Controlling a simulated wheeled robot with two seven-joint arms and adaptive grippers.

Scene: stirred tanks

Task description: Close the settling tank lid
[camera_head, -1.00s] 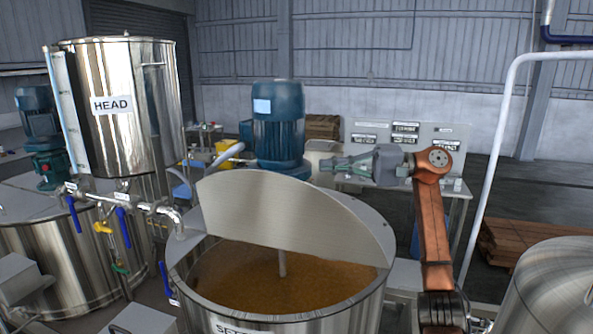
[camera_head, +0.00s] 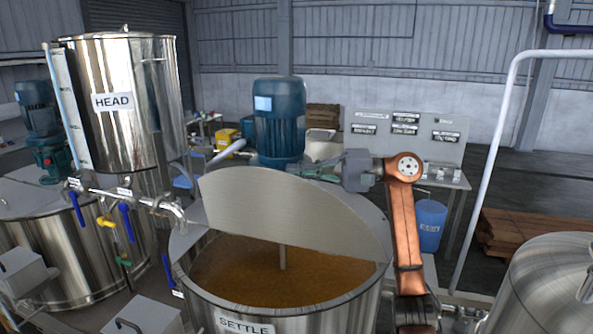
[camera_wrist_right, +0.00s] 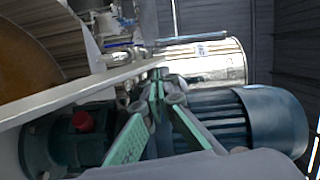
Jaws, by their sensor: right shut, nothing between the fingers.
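The settling tank (camera_head: 290,306), labelled SETTLE, stands front centre with brown liquid (camera_head: 225,270) inside. Its half-disc steel lid (camera_head: 290,215) stands raised and tilted over the opening. The lid shows edge-on as a pale band in the right wrist view (camera_wrist_right: 75,92). My right gripper (camera_head: 305,172) is behind the lid near its upper edge, with its fingers partly hidden. In the right wrist view its green-padded fingers (camera_wrist_right: 158,84) are shut and empty, with the tips close to the lid edge. I cannot tell whether they touch. My left gripper is not in view.
A blue motor (camera_head: 280,120) stands behind the lid, close to my right gripper; it also fills the lower right of the wrist view (camera_wrist_right: 215,115). The HEAD tank (camera_head: 125,105) and valve pipes (camera_head: 130,200) are left. Another steel tank (camera_head: 550,285) is at right.

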